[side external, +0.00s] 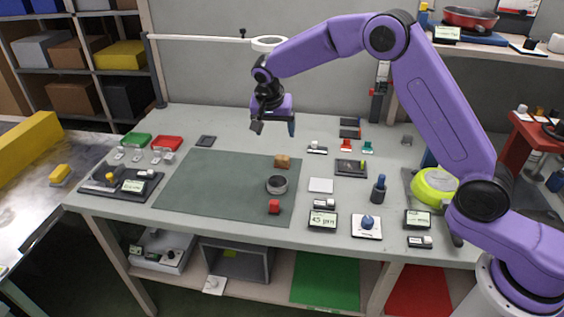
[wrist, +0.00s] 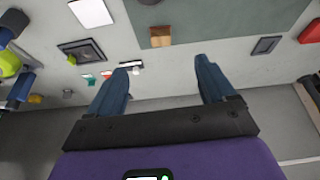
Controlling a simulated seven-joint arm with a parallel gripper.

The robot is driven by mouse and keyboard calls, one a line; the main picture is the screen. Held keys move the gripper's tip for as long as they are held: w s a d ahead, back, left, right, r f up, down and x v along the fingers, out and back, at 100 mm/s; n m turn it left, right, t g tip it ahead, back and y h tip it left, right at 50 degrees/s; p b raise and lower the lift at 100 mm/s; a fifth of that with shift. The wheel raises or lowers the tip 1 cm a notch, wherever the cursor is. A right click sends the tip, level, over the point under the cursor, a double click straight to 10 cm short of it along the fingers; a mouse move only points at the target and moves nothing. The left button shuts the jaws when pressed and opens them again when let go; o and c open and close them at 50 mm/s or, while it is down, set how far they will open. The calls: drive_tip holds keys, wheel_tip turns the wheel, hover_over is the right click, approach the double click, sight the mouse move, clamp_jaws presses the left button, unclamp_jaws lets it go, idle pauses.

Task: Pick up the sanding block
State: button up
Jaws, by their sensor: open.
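A small brown block (side external: 283,161), which looks like the sanding block, lies on the back right part of the green mat (side external: 205,188). In the wrist view the brown block (wrist: 160,37) shows near the top, just beyond the gap between my fingers. My gripper (side external: 272,128) is open and empty, in the air above the back of the bench. In the wrist view my gripper (wrist: 162,70) shows two blue fingers spread apart, not touching the block.
A dark round ring (side external: 277,187) and a red block (side external: 274,206) stand on the mat in front of the brown block. A white square plate (side external: 320,185) and a dark tray (side external: 350,169) lie to the right. The mat's left part is clear.

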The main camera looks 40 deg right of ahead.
drive_tip(key=w+d+m, duration=0.1)
hover_over(282, 157)
drive_tip(key=s+a, duration=0.2)
wheel_tip(282, 157, down, 12)
drive_tip(key=shift+w+r, duration=0.1)
drive_tip(key=shift+r, duration=0.15)
drive_tip(key=shift+w+d+x, duration=0.1)
drive_tip(key=shift+x, duration=1.4)
drive_tip(key=shift+w+d+x, duration=0.15)
drive_tip(key=shift+x, duration=1.3)
drive_tip(key=shift+r, duration=0.1)
drive_tip(key=c, duration=1.2)
drive_tip(key=shift+o, duration=0.2)
